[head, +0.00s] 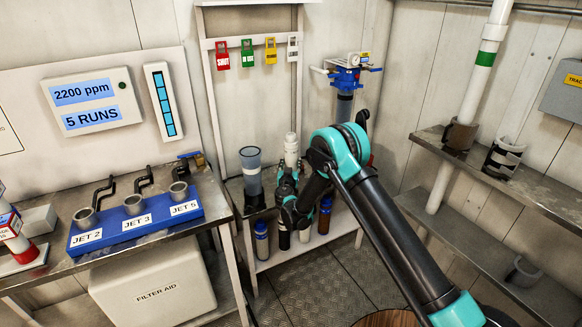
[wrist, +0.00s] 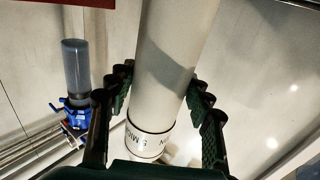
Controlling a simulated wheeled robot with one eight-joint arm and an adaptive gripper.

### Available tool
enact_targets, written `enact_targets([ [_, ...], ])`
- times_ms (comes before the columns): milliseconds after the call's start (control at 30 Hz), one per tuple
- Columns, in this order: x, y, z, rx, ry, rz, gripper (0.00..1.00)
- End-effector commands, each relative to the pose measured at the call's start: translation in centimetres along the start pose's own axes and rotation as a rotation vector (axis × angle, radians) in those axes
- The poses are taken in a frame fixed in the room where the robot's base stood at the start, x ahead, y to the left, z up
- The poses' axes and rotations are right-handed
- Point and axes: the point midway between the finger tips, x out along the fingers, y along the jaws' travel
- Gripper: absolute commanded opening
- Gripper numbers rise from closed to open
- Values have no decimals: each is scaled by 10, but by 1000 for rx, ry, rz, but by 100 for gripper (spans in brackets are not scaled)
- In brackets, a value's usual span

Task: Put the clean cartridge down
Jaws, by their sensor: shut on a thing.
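The white cartridge (head: 291,150) stands upright in my gripper (head: 289,187), above the small middle bench in the head view. In the wrist view the cartridge (wrist: 176,55) runs between the two dark green fingers of my gripper (wrist: 163,88), which are closed around its sides. A band with dark lettering, partly readable as "MICRON", circles one end of it. My gripper and arm hide its lower part in the head view, so I cannot tell whether it touches the bench.
A grey cup-like housing (head: 251,171) stands close left of my gripper. Several bottles, including a blue one (head: 261,240), stand on the shelf below. A blue-headed filter unit (head: 346,78) hangs behind. A metal shelf (head: 520,194) with clips is at right; a jet rack (head: 134,216) is at left.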

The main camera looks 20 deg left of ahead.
Motion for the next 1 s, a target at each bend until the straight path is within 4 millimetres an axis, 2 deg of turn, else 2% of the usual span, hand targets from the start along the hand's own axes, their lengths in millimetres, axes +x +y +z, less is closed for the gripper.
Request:
enact_targets([
  [100, 0, 0, 15, 0, 0, 0, 18],
  [467, 0, 0, 18, 0, 0, 0, 18],
  [500, 0, 0, 18, 0, 0, 0, 55],
  [633, 0, 0, 18, 0, 0, 0, 71],
  [1000, 0, 0, 15, 0, 0, 0, 72],
])
